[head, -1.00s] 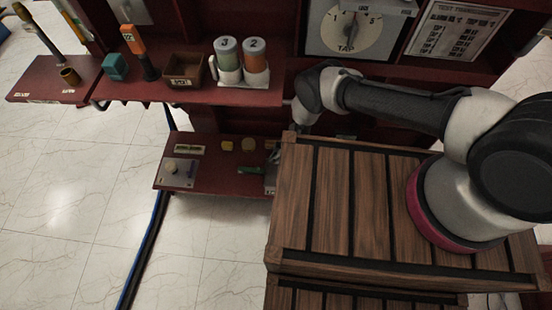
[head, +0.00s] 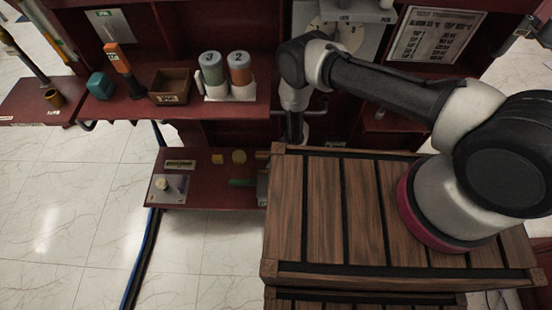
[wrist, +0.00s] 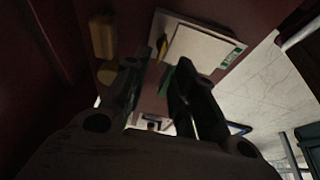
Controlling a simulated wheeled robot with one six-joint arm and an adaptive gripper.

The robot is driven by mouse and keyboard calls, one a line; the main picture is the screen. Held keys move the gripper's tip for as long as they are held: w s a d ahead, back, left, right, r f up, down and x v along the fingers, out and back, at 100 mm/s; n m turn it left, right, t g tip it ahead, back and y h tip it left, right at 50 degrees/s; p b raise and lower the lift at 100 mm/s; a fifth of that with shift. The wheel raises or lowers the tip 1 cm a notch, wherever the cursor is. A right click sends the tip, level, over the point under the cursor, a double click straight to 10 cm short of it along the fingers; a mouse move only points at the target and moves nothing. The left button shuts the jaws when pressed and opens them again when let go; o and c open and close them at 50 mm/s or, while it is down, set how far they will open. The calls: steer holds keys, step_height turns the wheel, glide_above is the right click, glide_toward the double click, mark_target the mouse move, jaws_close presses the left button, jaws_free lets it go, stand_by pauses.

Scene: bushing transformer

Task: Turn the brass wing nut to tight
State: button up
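Small yellow, brass-like pieces (head: 239,157) sit along the back of the low red shelf; I cannot tell which, if any, is the wing nut. Similar dull yellow pieces (wrist: 104,38) show at the upper left in the wrist view. My gripper (wrist: 163,64) has its two dark fingers apart, with nothing visibly held between them. A grey-white box with a green label (wrist: 203,52) lies beyond the fingertips. A green part (head: 241,183), handle-like, is on the low shelf. In the head view my wrist points down behind the wooden crate, and the fingertips are hidden.
The wooden slatted crate (head: 335,205) stands right of the low shelf (head: 212,190). A plate with a pale knob (head: 167,188) is at the shelf's left. Above, the upper shelf holds a brown box (head: 170,86) and two canisters (head: 225,75).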

steer(key=shift+v, duration=2.05)
